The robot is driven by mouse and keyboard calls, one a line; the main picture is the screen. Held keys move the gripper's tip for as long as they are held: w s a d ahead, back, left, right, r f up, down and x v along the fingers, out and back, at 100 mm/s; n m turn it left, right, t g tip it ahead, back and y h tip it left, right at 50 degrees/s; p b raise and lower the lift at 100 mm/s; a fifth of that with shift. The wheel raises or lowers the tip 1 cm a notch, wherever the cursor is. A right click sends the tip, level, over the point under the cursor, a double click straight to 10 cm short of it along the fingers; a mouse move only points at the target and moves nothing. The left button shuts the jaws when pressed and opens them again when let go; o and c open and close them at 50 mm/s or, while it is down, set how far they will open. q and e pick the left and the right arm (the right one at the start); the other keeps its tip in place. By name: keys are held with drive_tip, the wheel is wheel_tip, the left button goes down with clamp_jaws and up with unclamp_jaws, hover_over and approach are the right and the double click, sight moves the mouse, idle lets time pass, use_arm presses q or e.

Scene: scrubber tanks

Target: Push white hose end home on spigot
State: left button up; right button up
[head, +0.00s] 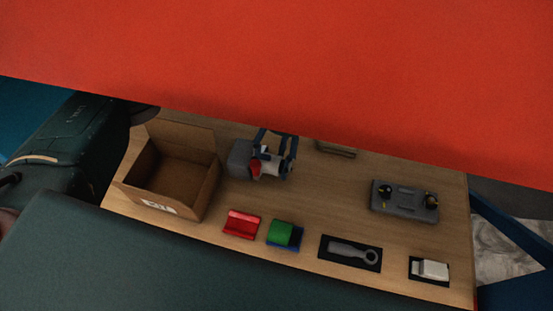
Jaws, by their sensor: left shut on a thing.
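My left gripper (274,158), with dark blue fingers, is over the back middle of the wooden table. It is shut on a small white piece (268,166), which looks like the white hose end. Beside it on the left is a small red part (255,168), and next to that a grey block (240,158). The pieces are small and partly covered by the fingers. I cannot tell which part is the spigot, or how far the white piece sits on it. My right gripper is not in view.
The table (330,205) also holds an open cardboard box (150,192), a red holder (241,224), a green piece (281,233) on blue, a grey ring-ended tool (352,252), a white block (431,269) and a grey fixture (403,201). A large orange-red surface (300,60) hides the back edge.

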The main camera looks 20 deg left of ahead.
use_arm(q)
drive_tip(key=shift+a, duration=0.85)
drive_tip(key=o, duration=1.7)
drive_tip(key=shift+v, duration=4)
drive_tip(key=shift+s, duration=0.1)
